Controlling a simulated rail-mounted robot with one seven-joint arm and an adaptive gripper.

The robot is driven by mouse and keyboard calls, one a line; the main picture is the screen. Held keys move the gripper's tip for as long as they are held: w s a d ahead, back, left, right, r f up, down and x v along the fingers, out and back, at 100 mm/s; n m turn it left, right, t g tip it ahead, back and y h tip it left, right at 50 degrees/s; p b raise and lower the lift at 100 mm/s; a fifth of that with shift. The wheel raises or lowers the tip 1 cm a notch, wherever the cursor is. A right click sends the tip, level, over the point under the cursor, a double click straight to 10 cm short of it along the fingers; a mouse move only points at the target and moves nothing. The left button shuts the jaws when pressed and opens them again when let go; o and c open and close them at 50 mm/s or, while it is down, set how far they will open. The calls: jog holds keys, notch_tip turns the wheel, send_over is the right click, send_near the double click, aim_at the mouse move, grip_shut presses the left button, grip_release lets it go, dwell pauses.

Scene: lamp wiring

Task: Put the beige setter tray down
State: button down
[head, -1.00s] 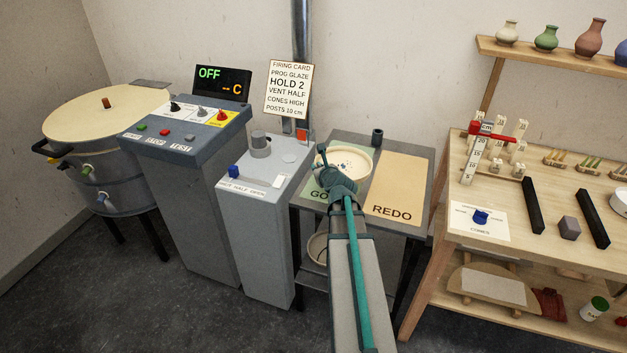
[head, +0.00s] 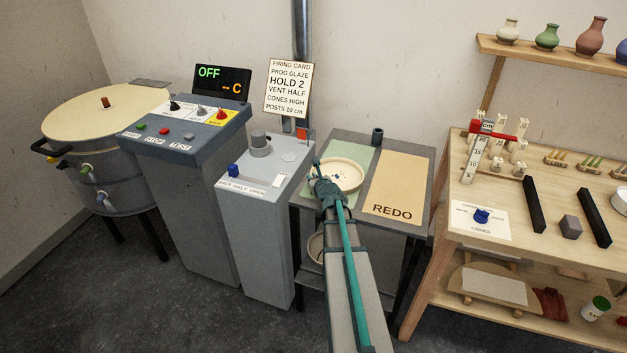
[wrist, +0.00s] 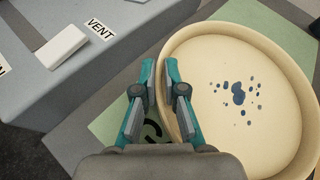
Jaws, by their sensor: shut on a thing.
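The beige setter tray (head: 350,178) is a round, shallow, rimmed dish with dark blue spots inside. In the head view it is over the green panel (head: 350,152) of the grey side table. It fills the right of the wrist view (wrist: 212,105). My gripper (head: 317,172) is shut on the tray's near left rim, and its teal fingers show in the wrist view (wrist: 160,78). The tray looks about level. I cannot tell whether its underside touches the panel. My gripper hides part of the panel's lettering.
The beige REDO panel (head: 398,180) beside it is empty. A small dark cup (head: 377,136) stands at the table's back edge. The grey vent box (head: 262,195) stands close on the left, with a white slider (wrist: 62,46). A wooden workbench (head: 480,215) is to the right.

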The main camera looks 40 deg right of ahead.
jog(key=c, duration=1.3)
grip_release()
jog(key=shift+o, duration=0.2)
jog(key=shift+r, duration=0.1)
jog(key=b+v, duration=0.1)
jog(key=v, duration=1.1)
